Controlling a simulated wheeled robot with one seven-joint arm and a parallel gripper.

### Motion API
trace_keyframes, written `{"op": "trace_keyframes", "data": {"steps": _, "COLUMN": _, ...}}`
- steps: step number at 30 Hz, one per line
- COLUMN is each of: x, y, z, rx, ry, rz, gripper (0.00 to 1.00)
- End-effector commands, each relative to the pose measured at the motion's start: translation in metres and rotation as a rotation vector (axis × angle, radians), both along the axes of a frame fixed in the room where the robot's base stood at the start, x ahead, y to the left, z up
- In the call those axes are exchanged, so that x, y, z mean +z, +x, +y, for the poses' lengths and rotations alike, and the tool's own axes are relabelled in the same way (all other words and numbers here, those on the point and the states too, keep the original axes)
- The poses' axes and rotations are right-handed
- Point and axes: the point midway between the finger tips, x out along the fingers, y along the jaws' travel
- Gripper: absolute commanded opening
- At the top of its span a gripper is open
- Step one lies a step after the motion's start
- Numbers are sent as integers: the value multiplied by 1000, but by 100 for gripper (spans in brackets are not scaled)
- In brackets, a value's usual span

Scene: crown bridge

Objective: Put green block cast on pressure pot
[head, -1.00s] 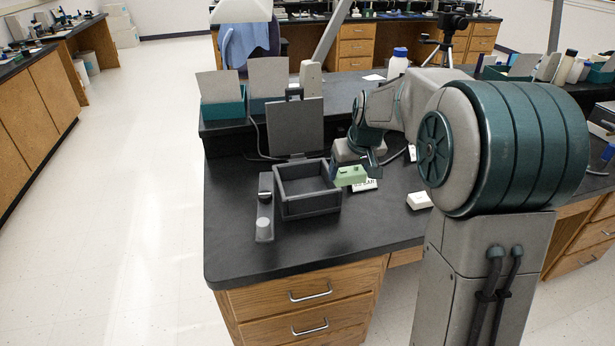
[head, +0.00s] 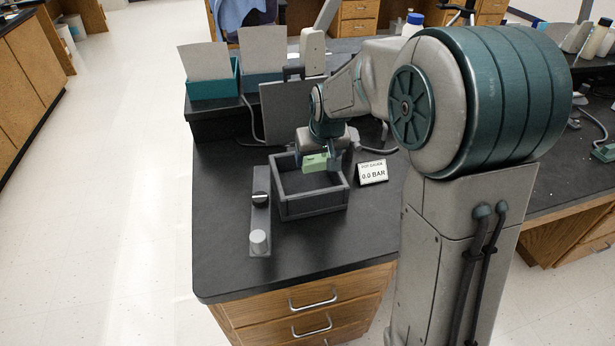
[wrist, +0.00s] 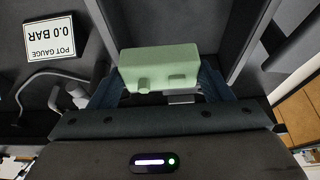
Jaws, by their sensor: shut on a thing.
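The green block cast (head: 315,163) is a small pale green block with a few bumps on it. My gripper (head: 320,160) is shut on it and holds it over the open grey box, which looks like the pressure pot (head: 313,206). In the wrist view the green block cast (wrist: 160,66) sits between the two dark blue fingers of my gripper (wrist: 160,82). The box is square with an open top and dark walls. The block hides part of its far side. The block's exact height above the rim is hard to tell.
A sign reading "POT GAUGE 0.0 BAR" (head: 373,172) stands right of the box. A grey control strip (head: 260,210) with a dark knob and a pale knob is on the left. A grey upright panel (head: 287,110) stands behind. The black bench's front left is clear.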

Motion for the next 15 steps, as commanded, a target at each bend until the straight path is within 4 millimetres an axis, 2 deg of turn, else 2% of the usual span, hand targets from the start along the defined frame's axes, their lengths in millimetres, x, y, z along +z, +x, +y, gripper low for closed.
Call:
{"op": "trace_keyframes", "data": {"steps": 1, "x": -6, "y": -4, "z": 10, "rx": 5, "ry": 0, "rz": 0, "gripper": 46}}
{"op": "trace_keyframes", "data": {"steps": 6, "x": -15, "y": -11, "z": 25, "rx": 2, "ry": 1, "rz": -2, "gripper": 46}}
{"op": "trace_keyframes", "data": {"steps": 11, "x": -26, "y": -12, "z": 27, "rx": 1, "ry": 0, "rz": 1, "gripper": 46}}
{"op": "trace_keyframes", "data": {"steps": 15, "x": -47, "y": -12, "z": 27, "rx": 2, "ry": 0, "rz": 2, "gripper": 46}}
